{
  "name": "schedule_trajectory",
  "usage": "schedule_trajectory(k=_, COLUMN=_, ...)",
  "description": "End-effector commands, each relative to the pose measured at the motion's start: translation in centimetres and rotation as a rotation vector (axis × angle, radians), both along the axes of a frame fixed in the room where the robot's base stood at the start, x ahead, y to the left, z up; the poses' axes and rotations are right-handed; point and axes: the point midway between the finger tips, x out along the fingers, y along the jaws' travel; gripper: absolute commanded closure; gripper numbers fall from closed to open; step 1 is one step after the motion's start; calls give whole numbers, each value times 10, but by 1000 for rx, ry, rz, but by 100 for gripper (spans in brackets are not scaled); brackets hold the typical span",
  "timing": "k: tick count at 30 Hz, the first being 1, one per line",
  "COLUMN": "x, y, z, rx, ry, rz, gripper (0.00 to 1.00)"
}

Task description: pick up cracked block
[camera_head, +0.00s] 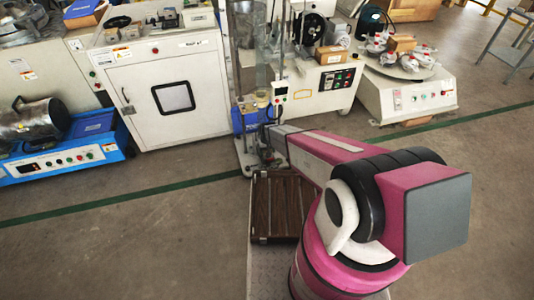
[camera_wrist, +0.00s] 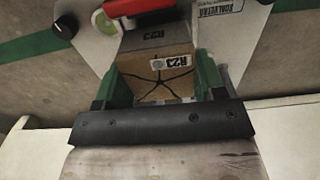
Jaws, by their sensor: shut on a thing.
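The cracked block (camera_wrist: 150,89) shows in the wrist view as a tan face with dark cracks spreading like a star and a small white R23 label. My gripper (camera_wrist: 160,79) has its green fingers shut on the block, one on each side. In the head view my arm reaches away toward the machines, and I cannot make out the gripper or the held block there.
A red part (camera_wrist: 140,7) lies close beyond the block. In the head view, a white cabinet machine (camera_head: 160,100), a blue-based machine (camera_head: 60,150) and a round-topped station (camera_head: 405,85) line the back. A dark slatted platform (camera_head: 276,205) is on the floor. Floor at left is clear.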

Motion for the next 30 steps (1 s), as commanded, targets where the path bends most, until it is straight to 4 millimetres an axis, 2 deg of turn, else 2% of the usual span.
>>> schedule_trajectory(k=22, x=-1, y=0, z=45, rx=0, ry=0, rz=0, gripper=57)
schedule_trajectory(k=30, x=0, y=0, z=51, rx=0, ry=0, rz=0, gripper=57)
